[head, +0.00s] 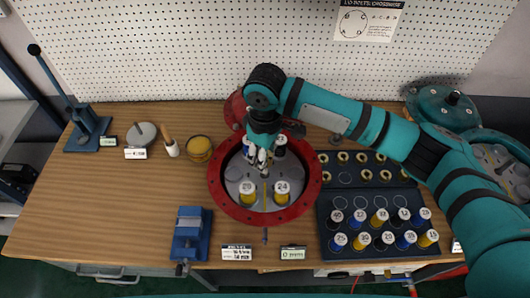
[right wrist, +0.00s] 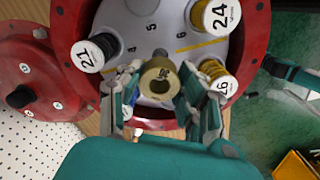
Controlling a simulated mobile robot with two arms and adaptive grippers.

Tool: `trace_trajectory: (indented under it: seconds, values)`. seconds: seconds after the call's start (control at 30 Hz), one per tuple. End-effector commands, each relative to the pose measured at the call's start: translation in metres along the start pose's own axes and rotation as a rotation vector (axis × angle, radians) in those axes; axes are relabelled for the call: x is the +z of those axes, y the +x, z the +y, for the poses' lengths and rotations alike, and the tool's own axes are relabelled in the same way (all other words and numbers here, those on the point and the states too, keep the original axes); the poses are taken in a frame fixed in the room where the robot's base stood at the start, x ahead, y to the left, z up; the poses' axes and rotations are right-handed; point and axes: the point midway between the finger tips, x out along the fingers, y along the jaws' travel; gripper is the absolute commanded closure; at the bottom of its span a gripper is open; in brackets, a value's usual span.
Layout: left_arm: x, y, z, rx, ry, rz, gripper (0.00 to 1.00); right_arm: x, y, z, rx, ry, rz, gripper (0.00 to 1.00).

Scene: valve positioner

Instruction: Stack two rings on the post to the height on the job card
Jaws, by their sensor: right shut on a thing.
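My right gripper (head: 262,160) reaches down into the round red housing (head: 217,197) in the middle of the bench. In the right wrist view its fingers (right wrist: 158,92) are shut on a small brass ring (right wrist: 160,72), with a dark hole and a marking I cannot read. Numbered spools stand inside the housing around the grey plate (right wrist: 153,47): yellow 24 (right wrist: 215,15), dark 21 (right wrist: 87,56) and yellow 26 (right wrist: 219,72). More brass rings (head: 358,158) lie in the dark rack at right. I cannot make out the post. Small cards (head: 237,252) (head: 293,252) lie at the front edge, unreadable.
A dark tray (head: 326,225) at right holds several numbered spools. A blue vise (head: 190,232) stands front left, and a lever press (head: 88,125) back left. The left bench surface (head: 100,205) is mostly clear.

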Motion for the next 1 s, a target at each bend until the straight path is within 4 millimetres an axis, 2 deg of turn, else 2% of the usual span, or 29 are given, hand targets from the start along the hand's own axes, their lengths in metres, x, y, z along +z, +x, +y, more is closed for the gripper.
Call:
trace_trajectory:
  seconds: [1.0]
  values:
    - [0.0, 0.006, 0.0, 0.0, 0.001, 0.001, 0.6, 0.0, 0.028, 0.0, 0.0, 0.0, 0.001, 1.0]
